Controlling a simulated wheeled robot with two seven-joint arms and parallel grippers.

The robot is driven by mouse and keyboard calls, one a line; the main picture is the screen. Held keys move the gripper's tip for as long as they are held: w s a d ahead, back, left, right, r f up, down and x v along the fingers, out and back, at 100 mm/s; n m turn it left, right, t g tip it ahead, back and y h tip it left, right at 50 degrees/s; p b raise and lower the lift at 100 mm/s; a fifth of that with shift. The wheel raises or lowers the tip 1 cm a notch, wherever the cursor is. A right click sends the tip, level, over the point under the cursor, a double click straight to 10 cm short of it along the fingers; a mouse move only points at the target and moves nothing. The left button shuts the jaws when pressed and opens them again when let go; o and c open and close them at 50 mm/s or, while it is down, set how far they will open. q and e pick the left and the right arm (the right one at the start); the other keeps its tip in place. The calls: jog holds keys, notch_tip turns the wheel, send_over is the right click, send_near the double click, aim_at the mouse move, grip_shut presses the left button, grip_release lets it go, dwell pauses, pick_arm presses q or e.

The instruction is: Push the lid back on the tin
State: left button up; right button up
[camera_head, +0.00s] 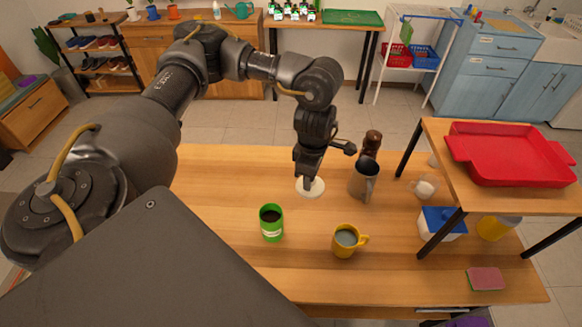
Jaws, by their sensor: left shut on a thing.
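The green tin (272,235) stands upright on the wooden table, open at the top, with dark contents showing. My left gripper (307,180) points down behind and to the right of the tin. It is shut on a pale round lid (314,190), apart from the tin. The fingertips are partly hidden, and I cannot tell whether the lid touches the table. My right gripper is not in view.
A yellow mug (344,243) stands right of the tin. A grey metal pitcher (361,184) and a dark brown grinder (371,143) stand right of my left gripper. A raised shelf with a red tray (510,160) overhangs the right side. The front-left tabletop is clear.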

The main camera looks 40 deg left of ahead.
pick_arm(q)
jog(key=d+r+m+b, duration=0.2)
jog(key=d+m, duration=0.4)
jog(key=m, duration=0.5)
jog(key=shift+s+r+m+b, duration=0.3)
jog(key=shift+r+b, duration=0.05)
jog(key=shift+b, duration=0.3)
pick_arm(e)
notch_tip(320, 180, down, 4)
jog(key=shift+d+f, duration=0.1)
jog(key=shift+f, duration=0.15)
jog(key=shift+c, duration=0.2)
